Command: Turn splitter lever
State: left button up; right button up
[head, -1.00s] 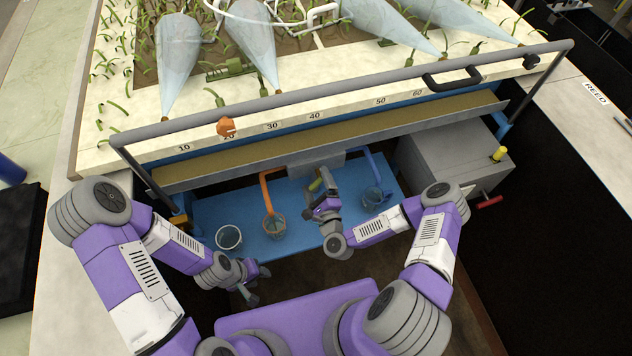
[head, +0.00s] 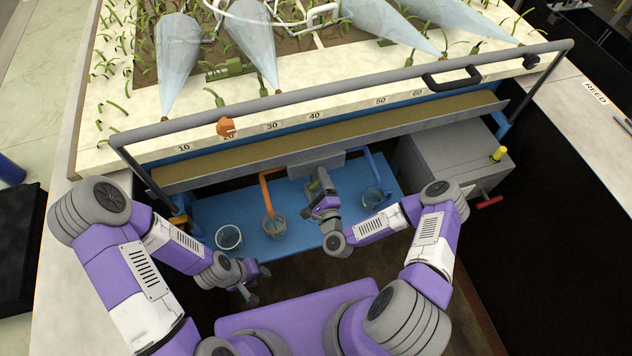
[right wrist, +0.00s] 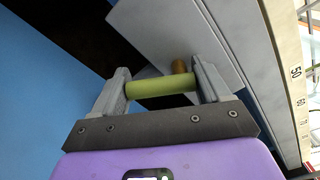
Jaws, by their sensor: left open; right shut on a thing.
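The splitter lever shows in the right wrist view as a yellow-green handle (right wrist: 160,86) lying crosswise between the fingers of my right gripper (right wrist: 163,88). A brass-coloured stub (right wrist: 179,66) shows just behind it on the grey splitter box (right wrist: 170,30). In the head view my right gripper (head: 318,197) is at the front of this box (head: 318,165), between the orange spout (head: 266,188) and the blue spout (head: 374,168); it hides most of the lever. My left gripper (head: 248,290) is open and empty, low in front of the blue shelf.
On the blue shelf (head: 300,235) stand a clear beaker (head: 229,238) at left, one under the orange spout (head: 274,226) and one under the blue spout (head: 372,198). A grey box (head: 450,160) with a yellow knob and red handle is at right. A long rail (head: 340,88) runs above.

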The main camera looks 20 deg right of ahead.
jog(key=shift+d+f+n, duration=0.1)
jog(key=shift+d+n, duration=0.1)
jog(key=shift+n, duration=0.8)
jog(key=shift+d+f+n, duration=0.1)
jog(key=shift+d+n, duration=0.05)
jog(key=shift+n, duration=0.85)
jog(key=shift+d+n, duration=0.2)
jog(key=shift+n, duration=0.8)
jog(key=o, duration=1)
jog(key=shift+c, duration=0.2)
jog(key=s, duration=0.7)
jog(key=shift+s, duration=0.3)
jog(key=shift+d, duration=0.1)
